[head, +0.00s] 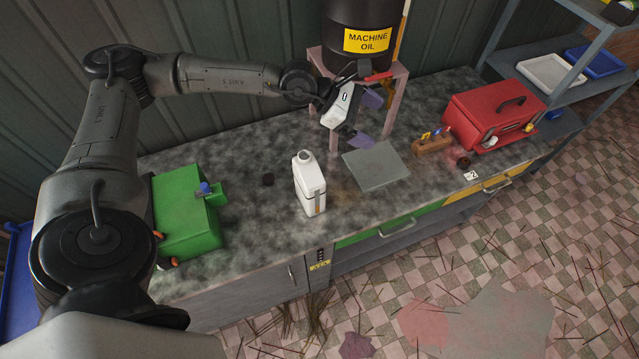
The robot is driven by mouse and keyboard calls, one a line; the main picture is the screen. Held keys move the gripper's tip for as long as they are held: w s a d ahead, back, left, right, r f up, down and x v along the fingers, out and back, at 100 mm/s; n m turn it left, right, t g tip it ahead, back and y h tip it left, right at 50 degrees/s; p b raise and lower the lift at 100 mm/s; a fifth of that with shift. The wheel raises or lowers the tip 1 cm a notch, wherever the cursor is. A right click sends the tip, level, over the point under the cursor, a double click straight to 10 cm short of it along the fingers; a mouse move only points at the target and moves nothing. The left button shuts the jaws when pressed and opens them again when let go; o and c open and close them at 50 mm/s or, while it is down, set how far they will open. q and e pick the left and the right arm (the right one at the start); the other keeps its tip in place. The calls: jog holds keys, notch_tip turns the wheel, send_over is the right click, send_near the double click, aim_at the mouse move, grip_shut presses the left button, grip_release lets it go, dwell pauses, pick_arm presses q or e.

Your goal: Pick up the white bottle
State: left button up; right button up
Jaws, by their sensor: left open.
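The white bottle (310,185) stands upright on the grey mottled counter (260,225), near its front edge. My left gripper (368,118) is above the counter, behind and to the right of the bottle, in front of the drum stand. Its purple-tipped fingers are apart, and I see nothing between them. It does not touch the bottle. My right gripper is not in view.
A green box (187,215) stands left of the bottle. A flat grey plate (376,165) lies to its right, with a wooden block (432,145) and a red toolbox (493,112) further right. A black machine oil drum (362,30) stands on a pinkish stand behind.

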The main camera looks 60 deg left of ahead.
pick_arm(q)
jog(key=s+a+f+m+g+y, duration=0.4)
jog(key=a+f+m+g+y, duration=0.1)
jog(key=f, duration=0.2)
jog(key=m+g+y, duration=0.3)
jog(key=m+g, duration=0.1)
send_over(308, 166)
notch_tip(308, 166, down, 2)
jog(key=f, duration=0.4)
jog(key=f+p, duration=0.1)
jog(key=f, duration=0.3)
jog(key=shift+w+d, duration=0.1)
jog(key=shift+d, duration=0.1)
jog(key=shift+a+f+p, duration=0.15)
jog(key=shift+f+p, duration=0.5)
jog(key=shift+f, duration=2.05)
jog(key=shift+c, duration=0.5)
jog(key=c, duration=1.5)
jog(key=shift+c, duration=0.4)
